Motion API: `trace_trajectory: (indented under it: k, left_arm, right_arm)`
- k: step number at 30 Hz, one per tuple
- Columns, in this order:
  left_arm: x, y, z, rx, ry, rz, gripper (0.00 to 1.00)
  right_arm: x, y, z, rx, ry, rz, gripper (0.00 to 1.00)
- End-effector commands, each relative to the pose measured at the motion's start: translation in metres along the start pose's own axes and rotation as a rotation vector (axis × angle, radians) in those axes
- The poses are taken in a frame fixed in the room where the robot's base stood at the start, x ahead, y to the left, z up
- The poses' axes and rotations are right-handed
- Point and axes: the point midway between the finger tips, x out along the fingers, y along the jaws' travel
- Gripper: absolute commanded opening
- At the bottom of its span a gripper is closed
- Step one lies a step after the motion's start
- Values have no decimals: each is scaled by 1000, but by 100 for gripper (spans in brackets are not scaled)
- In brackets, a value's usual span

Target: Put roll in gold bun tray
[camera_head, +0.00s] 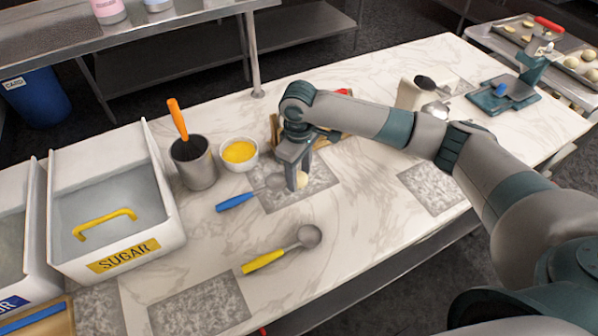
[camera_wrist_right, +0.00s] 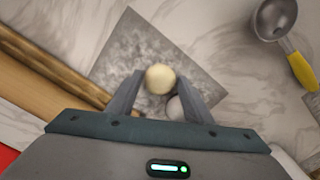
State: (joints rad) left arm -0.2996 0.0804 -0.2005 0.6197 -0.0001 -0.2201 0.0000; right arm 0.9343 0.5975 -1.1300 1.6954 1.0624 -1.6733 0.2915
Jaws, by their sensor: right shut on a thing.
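A small pale roll (camera_head: 302,180) is at the fingertips of my right gripper (camera_head: 296,182), low over a grey speckled square on the marble counter. In the right wrist view the roll (camera_wrist_right: 160,78) sits between the two fingers of the right gripper (camera_wrist_right: 161,84), which is shut on it. Whether the roll touches the counter is not clear. Trays with pale rolls are at the far upper right: one tray (camera_head: 508,38) at the back and another (camera_head: 568,62) nearer the right edge. Which is gold is hard to tell. My left gripper is not in view.
A blue-handled scoop (camera_head: 238,200) lies beside the gripper, and a yellow-handled scoop (camera_head: 265,261) in front. A yellow-filled bowl (camera_head: 239,155), a grey pot (camera_head: 194,166) and a sugar bin (camera_head: 112,205) stand left. A blue-green scale (camera_head: 502,96) stands right, before the trays.

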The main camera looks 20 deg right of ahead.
Motion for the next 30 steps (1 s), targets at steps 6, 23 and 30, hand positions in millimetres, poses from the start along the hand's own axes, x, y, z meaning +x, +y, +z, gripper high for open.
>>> trace_trajectory:
  k: [6,23,30]
  left_arm:
    - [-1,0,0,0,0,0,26]
    - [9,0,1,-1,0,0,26]
    - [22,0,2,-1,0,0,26]
  right_arm:
    - [2,0,0,0,0,-1,65]
    - [-19,0,-1,-1,3,0,65]
    - [-58,0,-2,-2,5,1,65]
